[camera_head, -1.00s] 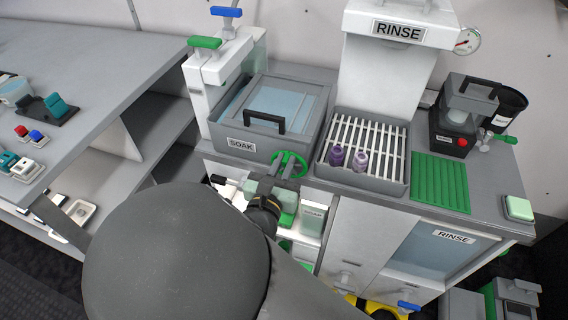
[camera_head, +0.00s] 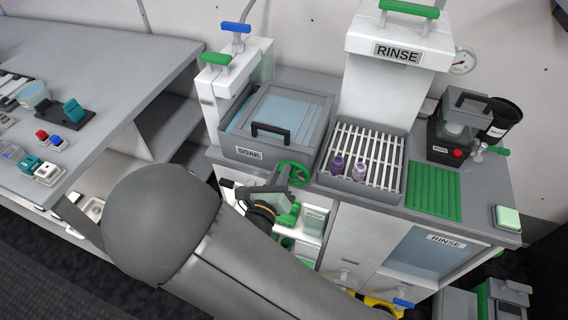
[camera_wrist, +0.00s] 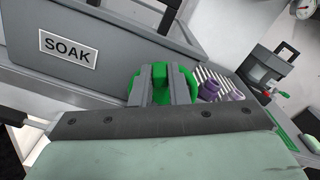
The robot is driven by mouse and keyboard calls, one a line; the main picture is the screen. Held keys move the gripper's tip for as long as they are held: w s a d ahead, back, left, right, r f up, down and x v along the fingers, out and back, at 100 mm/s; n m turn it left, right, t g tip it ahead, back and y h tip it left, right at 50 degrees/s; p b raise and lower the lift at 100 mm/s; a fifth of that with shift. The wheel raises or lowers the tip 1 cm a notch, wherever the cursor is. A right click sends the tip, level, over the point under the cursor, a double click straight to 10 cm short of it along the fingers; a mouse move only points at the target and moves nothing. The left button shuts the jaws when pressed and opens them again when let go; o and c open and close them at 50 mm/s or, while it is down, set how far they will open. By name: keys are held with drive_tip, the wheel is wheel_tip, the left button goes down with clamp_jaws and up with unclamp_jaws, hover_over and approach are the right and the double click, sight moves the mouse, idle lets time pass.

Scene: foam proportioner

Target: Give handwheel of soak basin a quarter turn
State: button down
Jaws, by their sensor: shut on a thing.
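The soak basin (camera_head: 250,154) is a grey box with a SOAK label and a black-handled clear lid on the counter. Its green handwheel (camera_head: 294,172) is at the front right corner. My gripper (camera_head: 280,176) is at the wheel's near side. In the wrist view the green handwheel (camera_wrist: 181,82) is partly hidden behind my gripper (camera_wrist: 162,90), whose two grey fingers are closed on a green part of the wheel. The SOAK front of the basin (camera_wrist: 120,60) is at left there.
The rinse rack (camera_head: 389,190) with two purple bottles (camera_head: 347,168) stands right of the wheel. A green ribbed mat (camera_head: 434,190) and a black machine (camera_head: 455,130) are farther right. Shelves with green-and-white items (camera_head: 312,222) lie below the counter. A grey bench is at left.

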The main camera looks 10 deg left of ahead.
drive_tip(key=shift+w+a+f+n+p, duration=0.1)
drive_tip(key=shift+a+f+n+p, duration=0.45)
drive_tip(key=shift+n+p, duration=1.1)
drive_tip(key=shift+s+a+f+n+p, duration=0.15)
drive_tip(key=shift+f+n+p, duration=0.55)
drive_tip(key=shift+n, duration=1.7)
drive_tip(key=shift+w+a+f+n+p, duration=0.15)
drive_tip(key=shift+a+f+n+p, duration=0.4)
drive_tip(key=shift+n+p, duration=1.1)
drive_tip(key=shift+d+f+n+b, duration=0.1)
drive_tip(key=shift+f+n+b, duration=0.05)
drive_tip(key=shift+n+b, duration=0.35)
drive_tip(key=c, duration=1.4)
unclamp_jaws()
drive_tip(key=s+a+b, duration=0.1)
drive_tip(key=s+b, duration=0.3)
drive_tip(key=s, duration=1.3)
drive_tip(key=shift+s+a, duration=0.2)
drive_tip(key=shift+a, duration=0.2)
